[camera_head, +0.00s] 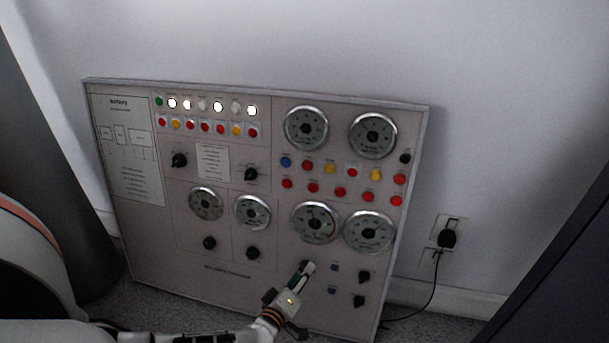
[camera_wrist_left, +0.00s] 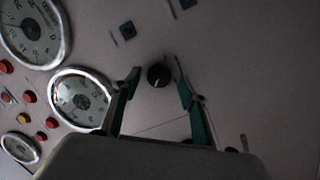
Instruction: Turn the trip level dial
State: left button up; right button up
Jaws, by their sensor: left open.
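A large grey control panel (camera_head: 215,255) leans against the wall. In the left wrist view a round black dial (camera_wrist_left: 158,75) with a pale pointer mark sits on the panel, between the two fingers of my left gripper (camera_wrist_left: 157,68). The fingers are open, with a gap to the dial on each side. In the head view my left gripper (camera_head: 306,267) reaches the lower middle of the panel, below the large gauges (camera_head: 314,223), and hides that dial. The labels are too small to read, so I cannot tell which dial is named trip level. My right gripper is not in view.
Other black knobs (camera_head: 364,277) and small bluish squares (camera_head: 333,267) sit close right of the gripper. Gauges, red buttons (camera_head: 313,188) and lit lamps (camera_head: 218,107) fill the upper panel. A wall socket with a black plug (camera_head: 447,239) is at right.

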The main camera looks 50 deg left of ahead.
pick_arm(q)
jog(key=shift+w+a, duration=0.15)
jog(key=shift+w, duration=0.15)
jog(key=c, duration=1.1)
jog(key=shift+n, duration=0.3)
jog(key=shift+f+n+t+y, duration=0.1)
jog(key=shift+n+t+y, duration=0.1)
jog(key=shift+n, duration=1.2)
jog(key=shift+f+n+t+y, duration=0.1)
jog(key=shift+n+t, duration=0.1)
jog(key=shift+n, duration=1.2)
